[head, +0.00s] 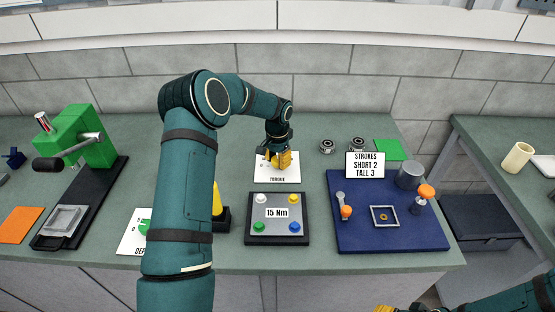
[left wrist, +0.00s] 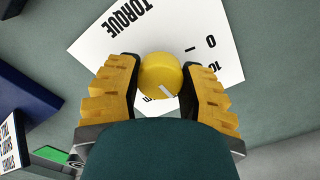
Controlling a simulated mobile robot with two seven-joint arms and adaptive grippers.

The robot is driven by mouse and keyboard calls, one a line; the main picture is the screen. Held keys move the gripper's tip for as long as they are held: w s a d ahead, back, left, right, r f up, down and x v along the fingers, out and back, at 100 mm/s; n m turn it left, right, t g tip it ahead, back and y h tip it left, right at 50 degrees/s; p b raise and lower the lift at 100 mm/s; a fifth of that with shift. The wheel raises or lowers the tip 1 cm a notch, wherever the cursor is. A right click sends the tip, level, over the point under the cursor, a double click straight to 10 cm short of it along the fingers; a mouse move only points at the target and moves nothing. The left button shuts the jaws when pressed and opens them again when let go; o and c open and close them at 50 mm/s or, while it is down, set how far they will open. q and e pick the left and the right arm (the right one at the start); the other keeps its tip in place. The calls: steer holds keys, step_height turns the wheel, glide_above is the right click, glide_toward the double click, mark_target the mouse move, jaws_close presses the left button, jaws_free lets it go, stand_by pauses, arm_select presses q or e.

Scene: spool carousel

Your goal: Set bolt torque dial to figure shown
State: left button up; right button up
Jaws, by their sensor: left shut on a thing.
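The torque dial is a round yellow knob (left wrist: 161,74) with a short white mark, on a white card (left wrist: 90,42) lettered TORQUE. The figures 0 and 10 show on the card's right part; the rest of the scale is hidden. My left gripper (head: 281,163) reaches down over the card (head: 263,178) and is shut on the knob, its yellow fingers on both sides in the left wrist view (left wrist: 160,72). A sign reading 15 Nm (head: 277,212) lies on a dark panel (head: 277,240). Only the tip of my right gripper (head: 385,309) shows at the bottom edge.
The panel has coloured buttons at its corners. A blue board (head: 350,238) to the right holds orange-topped tools and a STROKES sign (head: 365,165). A green press (head: 85,135) stands at left. Two bearings (head: 327,146) lie behind.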

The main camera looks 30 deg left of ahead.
mark_target(277, 159)
arm_select(q)
steer(key=shift+s+f+m, duration=0.1)
steer(key=shift+m, duration=0.3)
steer(key=o, duration=1.2)
step_height(277, 159, up, 12)
steer(key=shift+r, duration=0.1)
